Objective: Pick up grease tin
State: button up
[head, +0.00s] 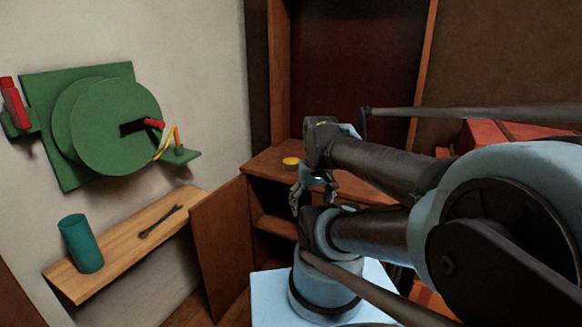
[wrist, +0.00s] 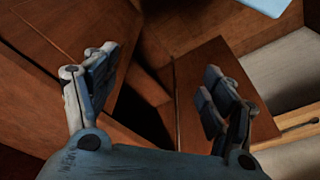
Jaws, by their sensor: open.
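A small, round, yellow-topped thing (head: 291,161), which looks like the grease tin, sits on top of the wooden cabinet (head: 262,164) in the head view. My gripper (head: 312,190) is just right of it in the picture and lower, in front of the cabinet. In the wrist view my gripper (wrist: 160,82) is open, its two fingers wide apart with nothing between them. The tin does not show in the wrist view. I cannot tell the exact gap between gripper and tin.
The cabinet's door (head: 221,245) stands open. A wall shelf (head: 130,245) at left holds a teal cylinder (head: 82,243) and a dark wrench-like tool (head: 160,222). A green round device (head: 115,127) is on the wall above. A red box-like thing (head: 490,134) is at right, behind my arm.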

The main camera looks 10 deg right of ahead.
jog(key=w+d+r+n+g+y, duration=0.1)
jog(key=w+r+n+y, duration=0.15)
jog(key=w+r, duration=0.4)
jog(key=w+r+n+y, duration=0.1)
jog(key=w+r+n, duration=0.3)
jog(key=w, duration=0.5)
jog(key=w+d+r+n+y, duration=0.1)
jog(key=w+d+n, duration=0.3)
jog(key=w, duration=0.5)
jog(key=w+d+r+n+y, duration=0.1)
jog(key=w+d+n+y, duration=0.1)
jog(key=w+d+n, duration=0.45)
jog(key=m, duration=0.3)
send_near(293, 161)
jog(key=x, duration=0.3)
jog(key=shift+w+a, duration=0.2)
jog(key=shift+w, duration=0.1)
jog(key=shift+s+x, duration=0.15)
jog(key=shift+x, duration=1.4)
jog(key=shift+s+x, duration=0.15)
jog(key=shift+x, duration=1.4)
jog(key=shift+d+f, duration=0.15)
jog(key=shift+d, duration=0.05)
jog(key=c, duration=1.4)
jog(key=shift+w, duration=0.1)
